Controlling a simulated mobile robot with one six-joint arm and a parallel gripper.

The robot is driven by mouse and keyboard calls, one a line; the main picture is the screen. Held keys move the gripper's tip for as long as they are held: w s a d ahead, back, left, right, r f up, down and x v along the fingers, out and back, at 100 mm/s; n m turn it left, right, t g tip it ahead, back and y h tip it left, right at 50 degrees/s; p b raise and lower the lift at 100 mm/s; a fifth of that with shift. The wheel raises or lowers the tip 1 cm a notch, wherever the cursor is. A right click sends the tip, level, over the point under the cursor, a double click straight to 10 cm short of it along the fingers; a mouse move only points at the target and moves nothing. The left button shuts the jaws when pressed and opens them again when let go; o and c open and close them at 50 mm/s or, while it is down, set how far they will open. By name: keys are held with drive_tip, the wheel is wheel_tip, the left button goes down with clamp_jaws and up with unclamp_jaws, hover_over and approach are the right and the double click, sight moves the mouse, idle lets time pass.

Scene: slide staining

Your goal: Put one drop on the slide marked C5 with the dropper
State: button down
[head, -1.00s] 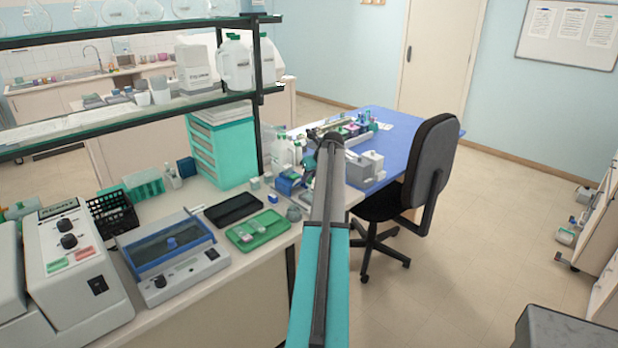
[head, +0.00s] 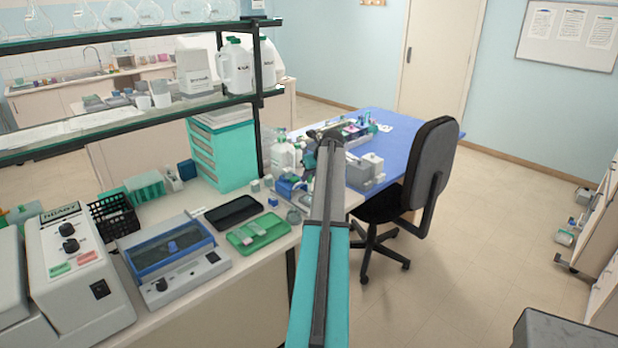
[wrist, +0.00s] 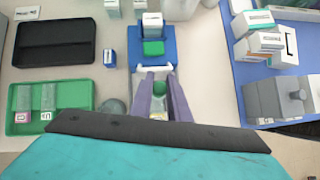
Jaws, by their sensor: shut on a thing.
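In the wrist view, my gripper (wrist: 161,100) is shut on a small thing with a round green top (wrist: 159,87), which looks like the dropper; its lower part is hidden. Two slides lie side by side in a green tray (wrist: 75,94), left of my gripper. The left slide (wrist: 24,98) has a pinkish label. The right slide (wrist: 47,97) has a pale label with a dark mark, perhaps C5, but the writing is too small to be sure. The tray (head: 240,247) also shows in the head view, left of my arm. My gripper is hidden there.
A black tray (wrist: 54,56) lies behind the green one. A blue stand (wrist: 168,50) with a green block is just beyond my gripper. A small round grey thing (wrist: 114,107) sits between tray and gripper. Grey equipment (wrist: 280,97) stands on the blue table at right.

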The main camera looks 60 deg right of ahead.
drive_tip(key=shift+r+p, duration=1.55)
drive_tip(key=shift+r, duration=0.95)
